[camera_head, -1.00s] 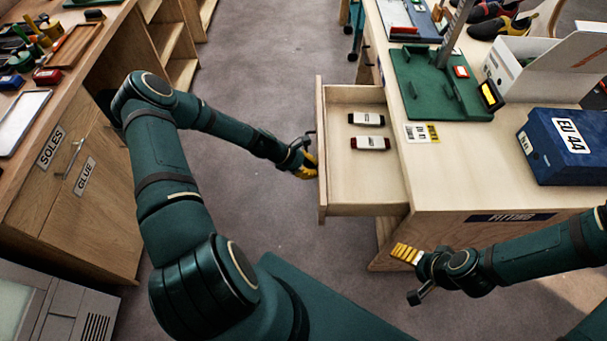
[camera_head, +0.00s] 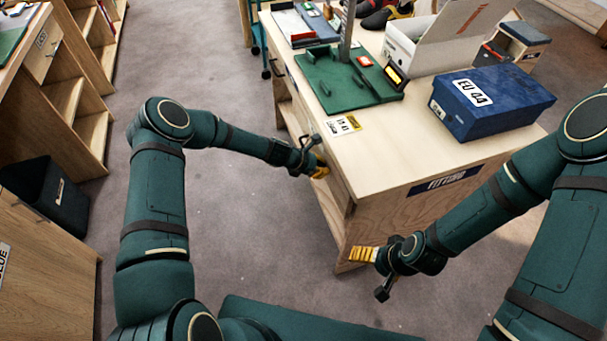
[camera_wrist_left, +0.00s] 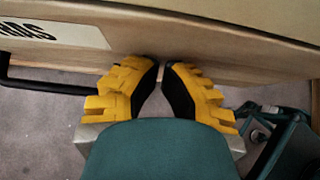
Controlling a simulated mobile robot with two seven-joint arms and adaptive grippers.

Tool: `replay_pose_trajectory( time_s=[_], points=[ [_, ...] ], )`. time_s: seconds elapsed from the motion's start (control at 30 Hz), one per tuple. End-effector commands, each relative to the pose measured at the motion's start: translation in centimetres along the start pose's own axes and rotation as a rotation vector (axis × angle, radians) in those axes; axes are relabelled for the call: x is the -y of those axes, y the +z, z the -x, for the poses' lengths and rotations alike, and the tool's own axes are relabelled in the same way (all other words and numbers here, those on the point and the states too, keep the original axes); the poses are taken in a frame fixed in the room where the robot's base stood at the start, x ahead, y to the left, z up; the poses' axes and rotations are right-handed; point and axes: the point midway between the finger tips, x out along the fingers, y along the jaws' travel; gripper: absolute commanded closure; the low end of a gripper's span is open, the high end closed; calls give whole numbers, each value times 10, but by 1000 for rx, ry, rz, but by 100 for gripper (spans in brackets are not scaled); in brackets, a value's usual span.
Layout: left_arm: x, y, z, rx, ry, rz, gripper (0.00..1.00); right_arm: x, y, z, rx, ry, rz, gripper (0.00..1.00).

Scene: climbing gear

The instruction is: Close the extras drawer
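The drawer (camera_head: 337,180) is in the left side of the fitting bench. Its inside does not show, and its front looks in line with the bench; I cannot tell whether it is fully flush. My left gripper (camera_head: 321,167) is at the drawer front. In the left wrist view, the wooden drawer front (camera_wrist_left: 250,52) carries a partly cut-off white label (camera_wrist_left: 55,33), and a dark bar handle (camera_wrist_left: 45,86) is at left. My right gripper (camera_head: 362,254) is beside the bench's front corner, away from the drawer.
The bench top (camera_head: 390,160) holds a green fixture (camera_head: 335,85), a blue EU 44 box (camera_head: 490,105) and a white open box (camera_head: 420,50). A dark bin (camera_head: 45,195) and shelves stand at left. The floor (camera_head: 230,210) between is clear.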

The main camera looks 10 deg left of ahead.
Motion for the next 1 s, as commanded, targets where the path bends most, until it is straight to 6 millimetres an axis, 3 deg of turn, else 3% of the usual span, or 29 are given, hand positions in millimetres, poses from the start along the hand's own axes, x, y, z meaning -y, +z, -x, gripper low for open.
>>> replay_pose_trajectory(
  time_s=[0.33,0.8,1.0],
  points=[
    [0,18,-20,0,-1,1,100,-2,-1,-5,-3,0,0,12],
    [0,21,-21,3,-2,0,100,-2,-1,-5,-3,0,0,12],
    [-6,12,-12,1,0,0,100,-2,-1,-5,-3,0,0,12]
  ],
)
